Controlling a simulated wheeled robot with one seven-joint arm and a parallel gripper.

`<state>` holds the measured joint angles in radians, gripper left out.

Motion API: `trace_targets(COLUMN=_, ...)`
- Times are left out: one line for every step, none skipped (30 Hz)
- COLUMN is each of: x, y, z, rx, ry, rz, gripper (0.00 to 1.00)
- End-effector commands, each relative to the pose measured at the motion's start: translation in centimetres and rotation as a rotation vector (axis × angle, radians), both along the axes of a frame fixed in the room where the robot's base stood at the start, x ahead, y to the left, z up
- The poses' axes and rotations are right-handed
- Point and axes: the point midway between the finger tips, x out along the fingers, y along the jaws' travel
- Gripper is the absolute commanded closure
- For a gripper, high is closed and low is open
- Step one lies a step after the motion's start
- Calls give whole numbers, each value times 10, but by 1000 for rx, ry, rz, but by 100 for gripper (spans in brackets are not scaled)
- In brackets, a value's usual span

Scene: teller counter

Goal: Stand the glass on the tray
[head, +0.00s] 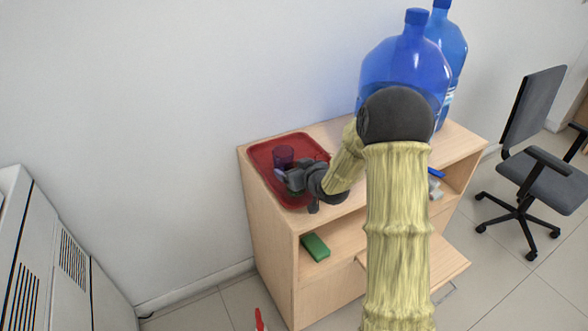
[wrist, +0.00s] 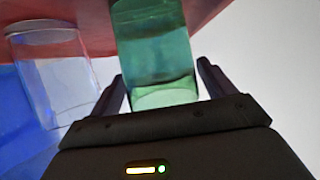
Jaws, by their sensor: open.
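The red tray (head: 262,152) lies on top of the wooden cabinet, at its left end. My gripper (head: 283,177) is low over the tray, and its fingers are spread. In the wrist view, a green glass (wrist: 155,50) is between the two open fingers (wrist: 163,88), with its far end against the red tray (wrist: 85,12). Only a sliver of green shows under my gripper in the head view. A second glass, bluish and see-through (head: 283,156), stands on the tray just behind my gripper; a clear glass (wrist: 52,75) shows left of the green one in the wrist view.
Large blue water bottles (head: 402,65) stand on the cabinet (head: 272,237) right of the tray. A green block (head: 315,247) lies on the shelf below. An office chair (head: 540,170) is at the right and a white machine (head: 60,260) at the left.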

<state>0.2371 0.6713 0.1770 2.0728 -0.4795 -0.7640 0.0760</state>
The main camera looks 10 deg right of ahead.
Motion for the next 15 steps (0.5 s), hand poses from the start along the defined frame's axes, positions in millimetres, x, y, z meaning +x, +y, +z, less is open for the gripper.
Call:
trace_targets(x=0, y=0, z=1, rx=0, ry=0, rz=0, gripper=18)
trace_targets(x=0, y=0, z=3, rx=0, ry=0, rz=0, gripper=18)
trace_targets(x=-1, y=0, z=3, rx=0, ry=0, rz=0, gripper=18)
trace_targets(x=-4, y=-1, z=4, rx=0, ry=0, rz=0, gripper=18)
trace_targets(x=-6, y=-2, z=5, rx=0, ry=1, rz=0, gripper=18)
trace_targets(x=-11, y=-3, z=7, rx=0, ry=1, rz=0, gripper=18)
trace_targets(x=-14, y=-4, z=9, rx=-1, ry=0, rz=0, gripper=18)
trace_targets(x=-19, y=-6, z=10, rx=-1, ry=1, rz=0, gripper=18)
trace_targets(x=-25, y=-7, z=13, rx=-1, ry=0, rz=0, gripper=18)
trace_targets(x=-30, y=-9, z=15, rx=-1, ry=0, rz=2, gripper=18)
trace_targets(x=-35, y=-11, z=18, rx=-1, ry=-1, rz=0, gripper=18)
trace_targets(x=-42, y=-13, z=21, rx=-1, ry=0, rz=-1, gripper=18)
trace_targets(x=-47, y=-15, z=23, rx=-1, ry=0, rz=-1, gripper=18)
trace_targets(x=-53, y=-16, z=25, rx=-1, ry=0, rz=0, gripper=18)
trace_targets(x=-60, y=-19, z=29, rx=-1, ry=0, rz=0, gripper=18)
